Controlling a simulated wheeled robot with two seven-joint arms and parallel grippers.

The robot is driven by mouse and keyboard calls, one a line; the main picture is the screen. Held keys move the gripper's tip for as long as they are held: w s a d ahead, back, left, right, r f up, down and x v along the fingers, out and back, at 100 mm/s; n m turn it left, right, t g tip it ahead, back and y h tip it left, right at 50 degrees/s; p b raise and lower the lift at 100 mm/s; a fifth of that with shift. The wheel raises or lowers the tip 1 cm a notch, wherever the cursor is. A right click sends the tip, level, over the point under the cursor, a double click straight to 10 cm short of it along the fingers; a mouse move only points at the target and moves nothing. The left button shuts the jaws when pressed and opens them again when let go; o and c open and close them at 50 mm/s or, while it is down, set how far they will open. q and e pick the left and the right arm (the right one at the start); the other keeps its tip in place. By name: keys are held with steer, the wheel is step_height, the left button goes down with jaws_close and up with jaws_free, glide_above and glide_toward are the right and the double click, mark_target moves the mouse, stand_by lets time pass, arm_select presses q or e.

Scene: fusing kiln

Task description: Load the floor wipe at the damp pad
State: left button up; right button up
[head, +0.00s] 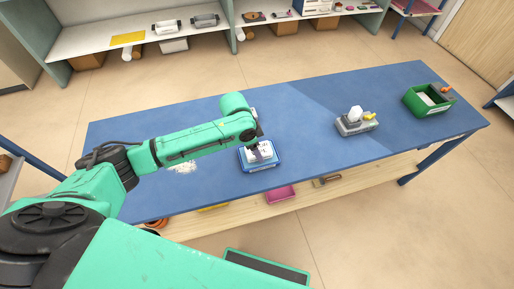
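A small blue tray (246,166) with something white and patterned in it sits on the blue table, near its front edge; it looks like the damp pad. My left gripper (256,151) points down over this tray, at or just above the white surface. It is small and dark here, so I cannot tell whether its fingers are open or shut, or whether they hold anything. I cannot make out a floor wipe for certain. My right gripper is not in view.
A grey holder (357,127) with a white block stands to the right, and a green bin (430,103) at the far right. The table between tray and holder is clear.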

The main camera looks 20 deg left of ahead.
arm_select(q)
steer(key=shift+s+f+p, duration=0.1)
steer(key=shift+p, duration=0.3)
stand_by(1.4)
step_height(320, 180, up, 7)
steer(key=p, duration=0.8)
steer(key=shift+p, duration=0.3)
